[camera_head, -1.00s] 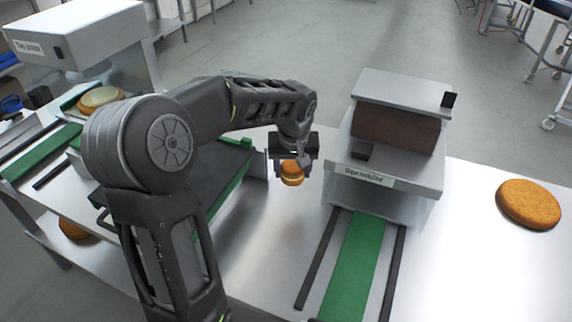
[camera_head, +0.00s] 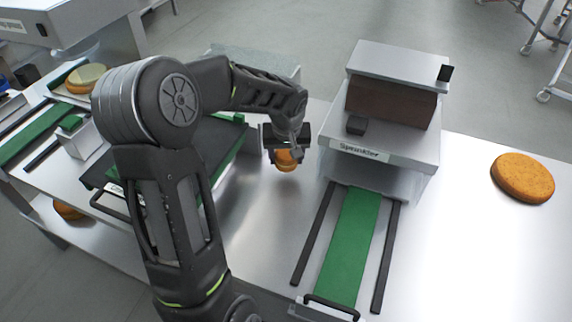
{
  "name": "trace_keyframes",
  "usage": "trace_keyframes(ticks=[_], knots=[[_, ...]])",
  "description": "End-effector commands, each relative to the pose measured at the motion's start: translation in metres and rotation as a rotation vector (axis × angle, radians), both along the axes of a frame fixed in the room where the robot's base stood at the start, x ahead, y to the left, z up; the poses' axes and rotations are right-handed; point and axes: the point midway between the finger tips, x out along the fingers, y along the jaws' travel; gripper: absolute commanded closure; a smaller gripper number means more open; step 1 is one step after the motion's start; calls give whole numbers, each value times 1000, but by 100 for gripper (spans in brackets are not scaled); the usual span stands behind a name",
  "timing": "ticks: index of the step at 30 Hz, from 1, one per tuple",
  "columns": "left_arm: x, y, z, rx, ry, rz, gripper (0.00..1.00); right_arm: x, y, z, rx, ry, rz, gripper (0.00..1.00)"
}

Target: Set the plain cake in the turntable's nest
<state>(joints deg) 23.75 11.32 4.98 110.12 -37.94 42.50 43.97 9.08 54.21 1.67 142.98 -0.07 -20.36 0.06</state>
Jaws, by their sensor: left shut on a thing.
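My left gripper (camera_head: 286,149) is shut on a small round orange-brown cake (camera_head: 287,161) and holds it left of the sprinkler machine. The jaws hide the cake's upper part, and I cannot tell whether it touches the table. A larger orange-brown cake (camera_head: 522,178) with a plain top lies on the table at the right, apart from the gripper. I cannot make out the turntable or its nest; my left arm covers much of the left middle. My right gripper is not in view.
The sprinkler machine (camera_head: 385,158) stands right of the gripper, with a green belt (camera_head: 352,245) in front. A pale-topped cake (camera_head: 86,75) sits at the far left. Another cake (camera_head: 66,210) lies on a lower shelf.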

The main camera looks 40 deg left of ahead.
Motion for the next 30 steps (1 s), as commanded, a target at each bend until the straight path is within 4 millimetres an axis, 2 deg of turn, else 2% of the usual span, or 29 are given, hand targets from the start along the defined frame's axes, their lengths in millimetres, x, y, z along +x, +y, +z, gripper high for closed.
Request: trace_keyframes(ticks=[8, 18, 30], knots=[[0, 0, -1, 1, -1, 0, 62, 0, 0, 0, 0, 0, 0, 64], [0, 0, -37, -1, -1, 0, 62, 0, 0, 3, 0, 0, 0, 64], [0, 0, -42, 0, -1, 0, 62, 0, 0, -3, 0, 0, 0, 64]])
